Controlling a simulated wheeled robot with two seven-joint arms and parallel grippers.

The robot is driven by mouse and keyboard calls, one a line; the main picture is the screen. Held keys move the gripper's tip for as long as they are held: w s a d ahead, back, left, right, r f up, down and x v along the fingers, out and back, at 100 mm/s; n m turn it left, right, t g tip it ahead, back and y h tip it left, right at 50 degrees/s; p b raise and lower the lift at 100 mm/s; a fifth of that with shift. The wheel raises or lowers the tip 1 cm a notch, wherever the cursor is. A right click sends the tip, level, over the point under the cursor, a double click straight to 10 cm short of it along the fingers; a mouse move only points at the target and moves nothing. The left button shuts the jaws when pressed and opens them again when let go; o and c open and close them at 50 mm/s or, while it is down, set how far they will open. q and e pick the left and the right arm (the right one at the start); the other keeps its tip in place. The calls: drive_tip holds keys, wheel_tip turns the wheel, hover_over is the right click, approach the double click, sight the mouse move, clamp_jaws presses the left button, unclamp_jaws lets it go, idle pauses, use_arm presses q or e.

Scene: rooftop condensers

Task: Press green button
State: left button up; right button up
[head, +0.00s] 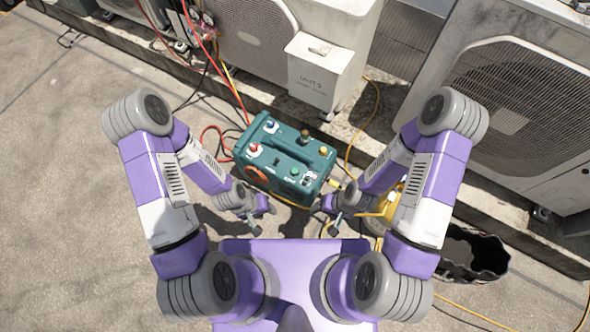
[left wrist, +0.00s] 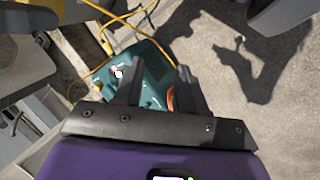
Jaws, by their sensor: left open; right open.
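A teal box (head: 285,155) with a carry handle sits on the ground in front of me. A small green button (head: 294,171) shows on its top, near the front edge. Blue, red and yellow knobs are on the same top. My left gripper (head: 263,217) is open and empty, in front of the box's near left side, apart from the button. My right gripper (head: 327,221) is open and empty, at the box's near right corner. In the left wrist view the teal box (left wrist: 150,62) lies beyond the open fingers, which partly hide it; I cannot make out the green button there.
A condenser unit (head: 262,40) with a white box (head: 319,72) on its front stands behind the teal box. Another condenser (head: 515,100) is at the right. Red, black and yellow cables cross the ground. A black bin (head: 470,255) stands at lower right. The left ground is clear.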

use_arm(q)
clamp_jaws()
idle(1.4)
